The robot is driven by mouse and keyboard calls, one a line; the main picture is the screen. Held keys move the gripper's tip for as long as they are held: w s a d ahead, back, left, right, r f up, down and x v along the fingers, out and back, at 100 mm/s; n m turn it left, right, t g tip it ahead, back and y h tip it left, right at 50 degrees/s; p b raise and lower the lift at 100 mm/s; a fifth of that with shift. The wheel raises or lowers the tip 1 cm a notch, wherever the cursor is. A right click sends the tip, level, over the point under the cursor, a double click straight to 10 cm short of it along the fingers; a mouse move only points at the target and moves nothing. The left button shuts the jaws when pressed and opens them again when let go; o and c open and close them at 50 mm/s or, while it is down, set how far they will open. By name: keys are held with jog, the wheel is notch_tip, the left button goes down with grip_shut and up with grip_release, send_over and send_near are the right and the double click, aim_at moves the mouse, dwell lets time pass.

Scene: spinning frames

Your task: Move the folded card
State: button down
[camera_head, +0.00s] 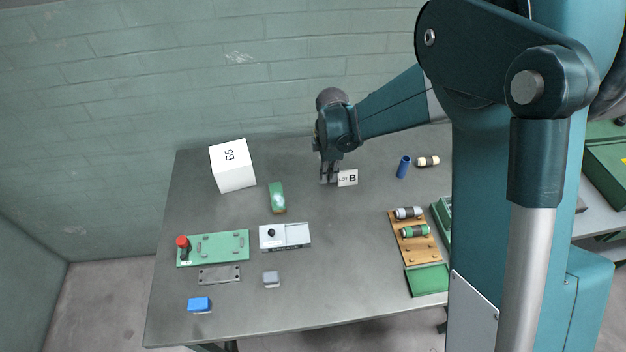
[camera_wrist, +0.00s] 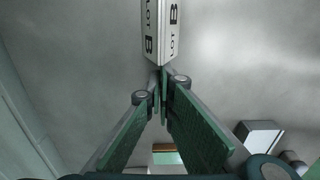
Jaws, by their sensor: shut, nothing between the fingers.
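The folded card (camera_head: 348,178) is a small white tent card marked "LOT B", standing on the grey table near its back middle. In the wrist view the card (camera_wrist: 162,30) shows at the top centre, with lettering on both sloping faces. My gripper (camera_head: 328,180) is low over the table, just left of the card in the head view. In the wrist view my gripper (camera_wrist: 163,72) has its green-padded fingers brought together at the tips, at the card's near end. They hold nothing. I cannot tell whether the tips touch the card.
A white box marked B5 (camera_head: 232,166) and a green-and-white block (camera_head: 277,197) stand to the left. A blue cylinder (camera_head: 403,167) and a cream roll (camera_head: 427,161) lie to the right. The table (camera_head: 340,270) is clear at the front middle.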

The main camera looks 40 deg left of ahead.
aim_at(354, 172)
jog(key=w+d, duration=0.3)
jog(key=w+d+b, duration=0.1)
jog(key=w+d, duration=0.2)
jog(key=shift+w+d+b, duration=0.2)
jog(key=shift+d+b, duration=0.05)
jog(key=shift+b, duration=0.05)
jog(key=shift+r, duration=0.1)
jog(key=shift+r+p, duration=1.8)
jog(key=shift+r, duration=3.1)
